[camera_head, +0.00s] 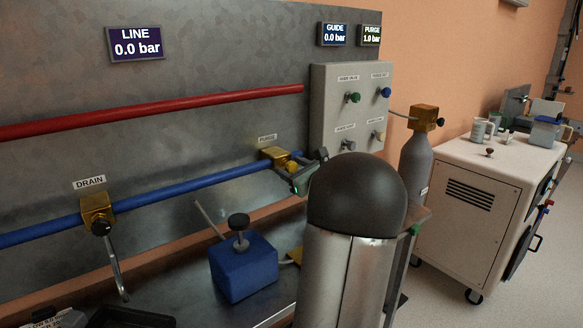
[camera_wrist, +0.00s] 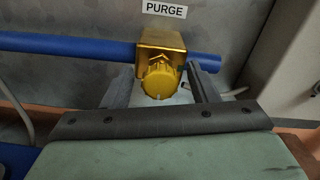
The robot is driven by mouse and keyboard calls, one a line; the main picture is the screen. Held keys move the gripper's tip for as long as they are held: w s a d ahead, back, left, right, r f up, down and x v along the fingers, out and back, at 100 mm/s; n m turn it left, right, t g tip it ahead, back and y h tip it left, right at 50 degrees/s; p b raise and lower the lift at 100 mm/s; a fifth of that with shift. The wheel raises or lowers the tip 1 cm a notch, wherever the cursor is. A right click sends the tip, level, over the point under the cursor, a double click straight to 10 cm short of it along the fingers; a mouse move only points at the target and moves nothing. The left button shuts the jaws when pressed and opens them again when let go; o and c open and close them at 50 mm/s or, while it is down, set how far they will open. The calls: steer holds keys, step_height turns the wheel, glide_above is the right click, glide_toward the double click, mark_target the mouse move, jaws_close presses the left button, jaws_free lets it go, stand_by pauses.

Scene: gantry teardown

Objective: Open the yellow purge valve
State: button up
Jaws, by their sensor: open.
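The yellow purge valve knob (camera_wrist: 158,80) sits on the front of a gold valve block (camera_wrist: 160,42) under the PURGE label (camera_wrist: 164,8). In the head view the gold block (camera_head: 273,152) is on the blue pipe, with the yellow knob (camera_head: 290,166) beside my gripper (camera_head: 302,176). My gripper (camera_wrist: 157,86) is open in the wrist view, one finger on each side of the knob. I cannot tell whether either finger touches it. The PURGE display (camera_head: 371,35) reads 1.0 bar.
The blue pipe (camera_wrist: 70,46) runs behind the fingers. A grey control panel (camera_head: 335,75) stands right of the valve. A blue box (camera_head: 243,272) with a black knob stands on the bench.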

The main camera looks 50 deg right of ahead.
steer(key=shift+w, duration=0.15)
steer(key=c, duration=1)
